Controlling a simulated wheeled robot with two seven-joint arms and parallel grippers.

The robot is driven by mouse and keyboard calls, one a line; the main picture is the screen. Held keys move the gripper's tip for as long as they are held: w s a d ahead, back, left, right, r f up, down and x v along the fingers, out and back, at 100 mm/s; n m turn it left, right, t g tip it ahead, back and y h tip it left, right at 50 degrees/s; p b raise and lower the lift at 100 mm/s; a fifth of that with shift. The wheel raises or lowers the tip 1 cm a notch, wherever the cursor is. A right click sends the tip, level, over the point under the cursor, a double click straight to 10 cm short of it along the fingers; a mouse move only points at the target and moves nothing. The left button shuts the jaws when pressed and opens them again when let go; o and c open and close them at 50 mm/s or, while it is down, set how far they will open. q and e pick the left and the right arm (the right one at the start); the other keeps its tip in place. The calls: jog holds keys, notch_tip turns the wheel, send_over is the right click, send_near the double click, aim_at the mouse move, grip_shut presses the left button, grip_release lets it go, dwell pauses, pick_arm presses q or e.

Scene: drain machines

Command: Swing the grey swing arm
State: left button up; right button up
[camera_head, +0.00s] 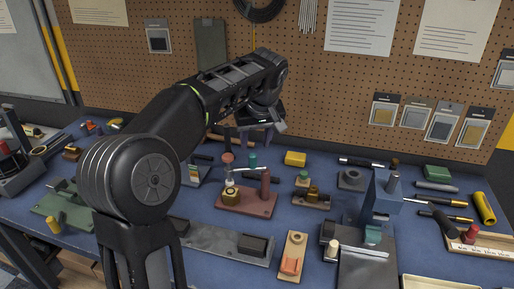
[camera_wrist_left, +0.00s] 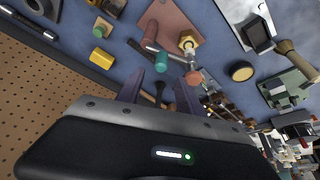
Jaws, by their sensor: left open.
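A red-brown base plate (camera_head: 258,206) lies mid-table and carries several small fittings. What looks like the grey swing arm (camera_head: 229,178) is a short pale metal piece near a brass nut, with a pinkish-red knob (camera_head: 227,158) above it. In the left wrist view the knob (camera_wrist_left: 194,77) shows just past the fingers, beside the brass nut (camera_wrist_left: 188,43). A teal-capped post (camera_wrist_left: 161,62) is close by. My left gripper (camera_head: 255,137) is open and empty, behind and above the plate, apart from the knob. My right gripper is out of view.
A yellow block (camera_head: 295,158) is right of the fittings. A blue-grey upright device (camera_head: 381,205) stands further right. A long grey plate (camera_head: 215,242) and a wooden strip (camera_head: 292,255) lie in front. The pegboard (camera_head: 300,80) rises behind the table.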

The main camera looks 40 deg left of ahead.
aim_at(253, 155)
pick_arm(q)
jog(key=shift+s+d, duration=0.1)
jog(key=shift+s, duration=0.05)
jog(key=shift+p+x, duration=0.45)
jog(key=shift+x, duration=3.45)
jog(key=shift+c, duration=0.2)
grip_shut()
